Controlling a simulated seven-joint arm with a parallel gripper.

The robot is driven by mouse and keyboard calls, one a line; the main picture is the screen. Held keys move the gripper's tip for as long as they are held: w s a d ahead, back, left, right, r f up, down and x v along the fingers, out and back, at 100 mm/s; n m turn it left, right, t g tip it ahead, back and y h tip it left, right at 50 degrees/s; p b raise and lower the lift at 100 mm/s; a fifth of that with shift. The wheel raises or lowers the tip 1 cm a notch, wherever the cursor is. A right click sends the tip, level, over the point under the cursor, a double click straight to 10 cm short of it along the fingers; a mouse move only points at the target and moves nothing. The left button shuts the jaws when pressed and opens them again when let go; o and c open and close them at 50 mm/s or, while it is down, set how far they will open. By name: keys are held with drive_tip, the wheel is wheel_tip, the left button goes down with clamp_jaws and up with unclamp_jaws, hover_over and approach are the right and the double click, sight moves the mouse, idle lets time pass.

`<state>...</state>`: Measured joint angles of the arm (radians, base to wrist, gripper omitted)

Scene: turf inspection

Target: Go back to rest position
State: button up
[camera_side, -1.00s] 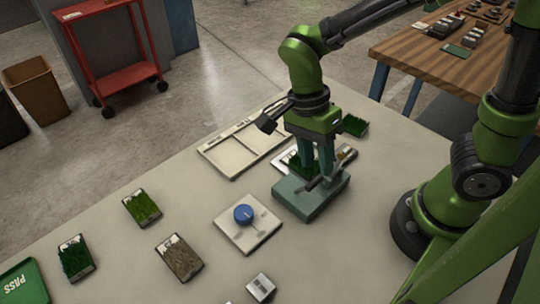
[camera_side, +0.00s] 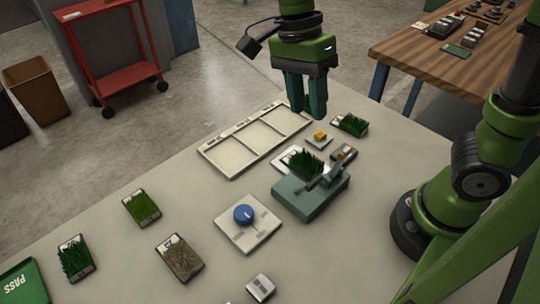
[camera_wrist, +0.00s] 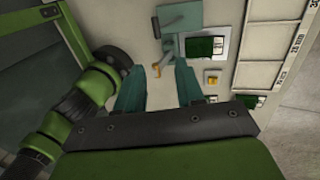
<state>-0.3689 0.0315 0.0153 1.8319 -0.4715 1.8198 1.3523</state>
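My gripper (camera_side: 307,108) hangs high in the side view, fingers pointing down, above the far end of the table. In the wrist view its two teal fingers (camera_wrist: 158,88) are apart with only table surface between them, so it is open and empty. The teal test fixture (camera_side: 311,199) stands on the table below and nearer the side camera, clear of the gripper. A green turf sample (camera_side: 305,162) on a white plate sits at the fixture; the sample also shows in the wrist view (camera_wrist: 204,47).
A pale divided tray (camera_side: 232,156), a yellow button (camera_side: 320,136) and another turf sample (camera_side: 350,124) lie near the fixture. A red cart (camera_side: 115,82) stands beyond.

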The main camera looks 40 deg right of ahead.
drive_tip(key=s+d+n+t+y, duration=0.2)
drive_tip(key=s+d+n+t, duration=0.1)
drive_tip(key=d+n+t, duration=0.6)
drive_tip(key=n+t, duration=0.1)
drive_tip(key=n, duration=0.3)
drive_tip(key=shift+d+r+n, duration=0.35)
drive_tip(key=shift+d+n, duration=0.05)
